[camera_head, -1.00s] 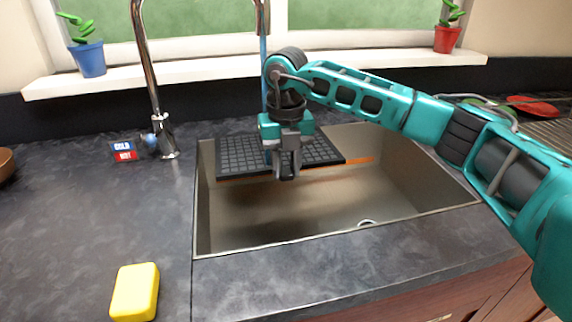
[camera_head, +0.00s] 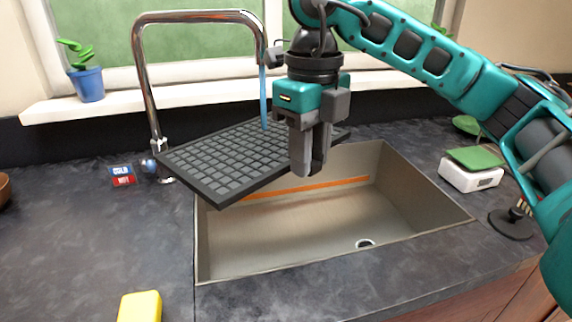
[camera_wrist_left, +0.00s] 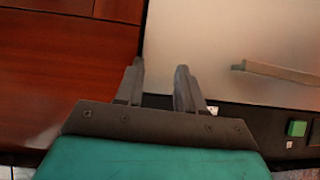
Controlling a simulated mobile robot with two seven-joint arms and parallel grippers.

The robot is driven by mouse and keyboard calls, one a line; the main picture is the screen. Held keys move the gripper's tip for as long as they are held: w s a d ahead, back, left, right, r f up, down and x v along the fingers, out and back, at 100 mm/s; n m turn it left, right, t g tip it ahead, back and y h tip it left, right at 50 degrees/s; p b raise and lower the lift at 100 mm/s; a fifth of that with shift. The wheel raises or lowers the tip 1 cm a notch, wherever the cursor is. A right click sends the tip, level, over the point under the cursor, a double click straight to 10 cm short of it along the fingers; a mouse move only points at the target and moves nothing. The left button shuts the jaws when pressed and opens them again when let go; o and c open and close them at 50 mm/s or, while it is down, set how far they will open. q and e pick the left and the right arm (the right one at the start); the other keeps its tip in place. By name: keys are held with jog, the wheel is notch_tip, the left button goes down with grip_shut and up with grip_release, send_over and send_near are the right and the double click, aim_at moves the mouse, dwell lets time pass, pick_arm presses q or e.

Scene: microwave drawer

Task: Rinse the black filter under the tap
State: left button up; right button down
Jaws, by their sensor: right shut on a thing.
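The black filter (camera_head: 225,165) is a flat, gridded panel in the head view. It is tilted, with its near left corner low, over the back left of the sink (camera_head: 300,238). My right gripper (camera_head: 308,172) is shut on its right part; the fingers hide the grip point. The chrome tap (camera_head: 148,92) arches over from the left. A blue water stream (camera_head: 264,98) falls from its spout and meets the filter beside the gripper. My left gripper (camera_wrist_left: 160,67) shows only in the left wrist view, with its fingers apart and nothing between them.
A cold/hot sign (camera_head: 122,175) stands by the tap base. A yellow sponge (camera_head: 140,306) lies on the front left counter. A white scale with a green top (camera_head: 470,180) is right of the sink. A blue plant pot (camera_head: 88,84) sits on the window sill.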

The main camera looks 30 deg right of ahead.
jog(key=s+r+n, duration=0.3)
jog(key=s+r, duration=0.1)
jog(key=s, duration=0.3)
pick_arm(q)
jog(key=shift+w+a+r+p, duration=0.15)
jog(key=shift+a+r+p, duration=0.2)
jog(key=shift+r+p, duration=0.15)
pick_arm(e)
jog(key=shift+w+d+f, duration=0.5)
jog(key=shift+w+d, duration=0.45)
jog(key=shift+w, duration=1.1)
jog(key=shift+w+d+f, duration=0.5)
jog(key=shift+w+d, duration=0.5)
jog(key=shift+w, duration=1.1)
jog(key=shift+w+d+f, duration=0.5)
jog(key=shift+w+d, duration=0.45)
jog(key=shift+w, duration=1.1)
pick_arm(q)
jog(key=shift+f+b, duration=0.85)
pick_arm(e)
jog(key=s+a, duration=0.3)
jog(key=s, duration=0.4)
jog(key=shift+s, duration=0.25)
pick_arm(q)
jog(key=shift+r, duration=0.1)
